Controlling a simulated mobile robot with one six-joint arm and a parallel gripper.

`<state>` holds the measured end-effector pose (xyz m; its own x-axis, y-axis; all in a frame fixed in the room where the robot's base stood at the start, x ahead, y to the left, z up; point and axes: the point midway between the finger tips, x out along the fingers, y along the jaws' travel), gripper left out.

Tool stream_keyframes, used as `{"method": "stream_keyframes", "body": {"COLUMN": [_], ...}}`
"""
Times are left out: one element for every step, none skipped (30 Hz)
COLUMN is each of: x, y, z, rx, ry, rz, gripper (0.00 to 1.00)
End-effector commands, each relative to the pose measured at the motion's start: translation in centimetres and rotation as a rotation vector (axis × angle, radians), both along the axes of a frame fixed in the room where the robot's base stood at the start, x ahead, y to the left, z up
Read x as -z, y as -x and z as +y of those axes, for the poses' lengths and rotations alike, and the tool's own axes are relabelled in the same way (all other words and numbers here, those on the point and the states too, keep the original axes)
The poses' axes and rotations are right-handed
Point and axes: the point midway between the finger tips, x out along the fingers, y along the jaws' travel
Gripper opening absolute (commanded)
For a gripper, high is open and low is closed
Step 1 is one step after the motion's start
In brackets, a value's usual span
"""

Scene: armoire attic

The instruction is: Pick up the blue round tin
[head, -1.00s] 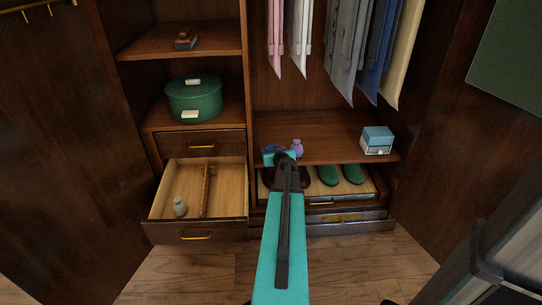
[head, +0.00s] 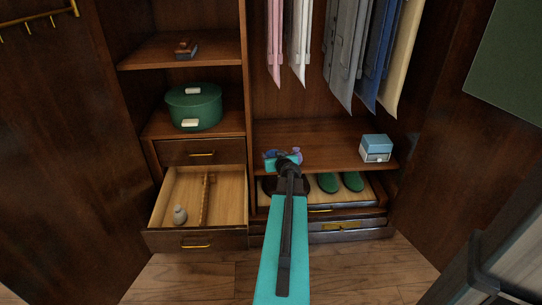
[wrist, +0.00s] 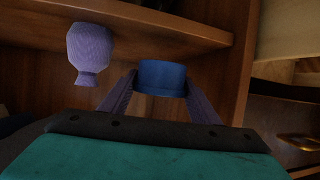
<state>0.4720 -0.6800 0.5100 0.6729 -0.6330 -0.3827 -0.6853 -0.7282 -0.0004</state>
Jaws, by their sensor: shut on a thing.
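The blue round tin (wrist: 162,77) is between the two purple fingers of my gripper (wrist: 162,86) in the wrist view, and the gripper is shut on it. In the head view my gripper (head: 284,160) is over the front of the right-hand shelf. My wrist and teal arm hide most of the tin there. I cannot tell whether the tin touches the shelf.
A purple bottle (wrist: 89,52) stands close beside the gripper. The shelf (head: 335,145) holds a pale blue box (head: 376,148) at right. An open drawer (head: 225,208) is at lower left, below a green pot (head: 195,106). Clothes (head: 345,55) hang above.

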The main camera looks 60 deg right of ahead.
Motion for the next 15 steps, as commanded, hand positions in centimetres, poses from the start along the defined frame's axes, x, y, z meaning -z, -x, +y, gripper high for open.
{"method": "stream_keyframes", "body": {"x": [-0.1, -0.1, -0.2, -0.2, -0.2, -0.3, -0.3, -0.4, -0.4, -0.4, -0.5, -0.5, -0.6, -0.6, -0.6], "y": [0.7, 1.0, 1.5, 1.8, 2.1, 2.5, 2.8, 3.1, 3.5, 3.7, 4.0, 4.3, 4.6, 4.8, 5.1], "z": [0.7, 1.0, 1.3, 1.6, 1.8, 2.2, 2.4, 2.6, 3.0, 3.2, 3.4, 3.7, 3.9, 4.1, 4.3], "rx": [0.001, 0.0, 0.001, 0.001, 0.001, 0.002, 0.002, 0.002, 0.001, 0.001, 0.001, 0.0, 0.0, 0.001, 0.001], "ry": [0.0, -0.001, 0.0, 0.0, 0.0, 0.0, 0.0, 0.001, 0.0, 0.0, 0.0, 0.0, -0.001, 0.0, 0.0], "rz": [0.0, -0.001, 0.0, 0.0, 0.0, 0.0, 0.0, 0.001, 0.0, 0.0, 0.0, 0.0, -0.001, 0.0, 0.0], "gripper": [0.32, 0.32, 0.32, 0.32, 0.32, 0.32, 0.32, 0.32, 0.32, 0.32, 0.32, 0.32, 0.32, 0.32, 0.32]}}
